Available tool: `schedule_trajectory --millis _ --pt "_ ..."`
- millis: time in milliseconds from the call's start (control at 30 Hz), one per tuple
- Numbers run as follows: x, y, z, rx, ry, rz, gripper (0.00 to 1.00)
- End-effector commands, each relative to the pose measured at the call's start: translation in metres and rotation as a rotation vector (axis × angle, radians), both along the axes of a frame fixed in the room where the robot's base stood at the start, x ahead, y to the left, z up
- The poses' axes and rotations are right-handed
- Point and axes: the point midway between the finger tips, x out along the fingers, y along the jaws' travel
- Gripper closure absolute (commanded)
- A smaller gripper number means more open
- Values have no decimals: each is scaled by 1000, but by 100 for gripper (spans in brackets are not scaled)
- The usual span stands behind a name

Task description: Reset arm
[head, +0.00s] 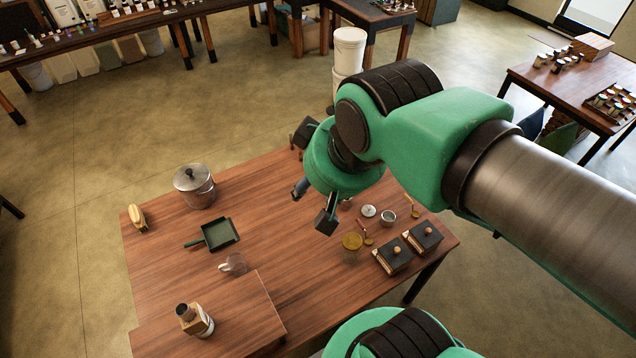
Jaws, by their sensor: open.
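My gripper (314,205) hangs above the right half of the wooden table (285,221). Its two dark fingers are spread apart with nothing between them. My green and metal arm reaches in from the right edge of the head view. The arm hides part of the table's far right side and some floor behind it. No object touches the fingers as far as this view shows.
White buckets (349,48) stand behind. The table's middle is clear.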

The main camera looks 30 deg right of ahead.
Motion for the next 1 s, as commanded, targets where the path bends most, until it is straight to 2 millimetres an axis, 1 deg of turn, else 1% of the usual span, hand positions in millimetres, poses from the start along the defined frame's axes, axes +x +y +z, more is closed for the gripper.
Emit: schedule_trajectory --millis 367,567,667,767,1000 --pt "-2 -2 0 1 -3 -8 55" --pt "-2 -2 -8 1 -3 -8 55" --pt "-2 -2 -18 0 -3 -7 55" --pt "-2 -2 -33 0 -2 -7 55" --pt "-2 -2 -77 0 -2 -7 55"
